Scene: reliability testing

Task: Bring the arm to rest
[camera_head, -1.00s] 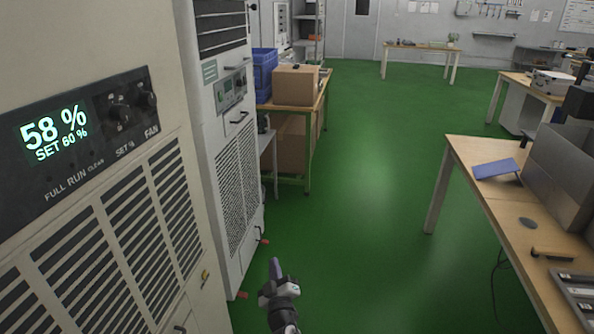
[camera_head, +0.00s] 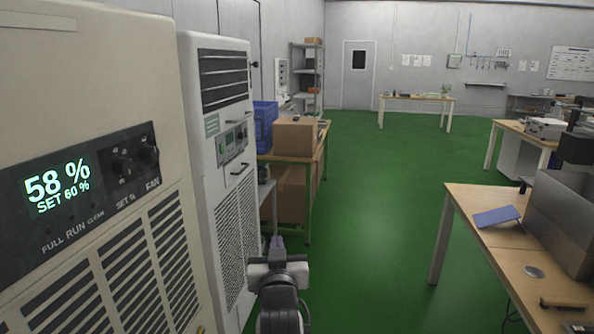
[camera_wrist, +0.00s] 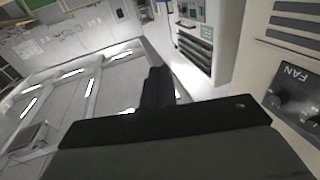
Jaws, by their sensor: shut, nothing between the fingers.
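My gripper (camera_head: 277,246) shows at the bottom middle of the head view, over the green floor and just right of the white cabinet. It points away from me and is shut with nothing in it. In the wrist view my gripper's dark fingers (camera_wrist: 158,88) stand together in the middle. That view is tilted and takes in the ceiling lights, the wall and part of the machine's panel with a FAN knob (camera_wrist: 275,100).
A beige machine (camera_head: 75,95) with a lit "58 %" display (camera_head: 57,182) and a white cabinet (camera_head: 238,215) stand close on the left. A table with cardboard boxes (camera_head: 296,135) is beyond. A wooden bench (camera_head: 480,205) is on the right. The green floor (camera_head: 375,200) between is clear.

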